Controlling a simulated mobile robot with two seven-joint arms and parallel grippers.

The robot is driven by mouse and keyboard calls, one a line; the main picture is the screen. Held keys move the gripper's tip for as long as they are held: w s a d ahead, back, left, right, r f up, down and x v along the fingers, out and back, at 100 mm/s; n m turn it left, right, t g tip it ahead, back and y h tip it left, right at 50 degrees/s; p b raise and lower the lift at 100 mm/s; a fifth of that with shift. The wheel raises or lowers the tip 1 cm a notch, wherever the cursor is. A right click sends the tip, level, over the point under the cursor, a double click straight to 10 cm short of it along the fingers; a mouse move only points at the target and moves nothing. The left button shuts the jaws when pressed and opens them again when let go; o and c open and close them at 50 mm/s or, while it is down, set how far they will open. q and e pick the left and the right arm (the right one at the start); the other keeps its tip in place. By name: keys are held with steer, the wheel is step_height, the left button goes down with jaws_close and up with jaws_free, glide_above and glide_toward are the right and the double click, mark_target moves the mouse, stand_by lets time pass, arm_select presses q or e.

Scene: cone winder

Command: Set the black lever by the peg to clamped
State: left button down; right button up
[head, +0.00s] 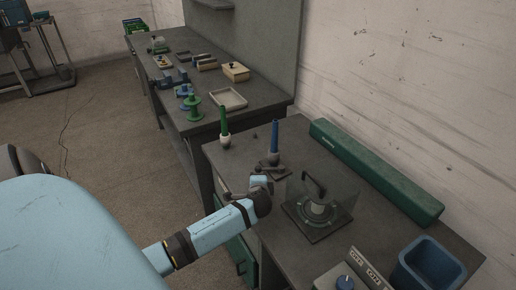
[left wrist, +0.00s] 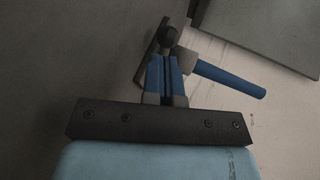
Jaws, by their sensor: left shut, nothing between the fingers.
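The black lever's round knob (left wrist: 168,38) shows in the left wrist view just beyond my fingertips, beside the peg's collar. My left gripper (left wrist: 166,60) is shut and empty, with its tips at or very near the knob; I cannot tell if they touch. In the head view my wrist and gripper partly hide the lever, so its setting is unclear. My right gripper is not in view.
A glass-walled unit (head: 318,208) with a black handle stands just right of my left gripper. A green peg (head: 224,122) stands behind it to the left. A long green box (head: 375,172), a blue bin (head: 428,268) and a control box (head: 350,275) take up the right side.

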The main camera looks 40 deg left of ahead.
mark_target(269, 169)
arm_select(q)
steer(key=shift+x, duration=1.7)
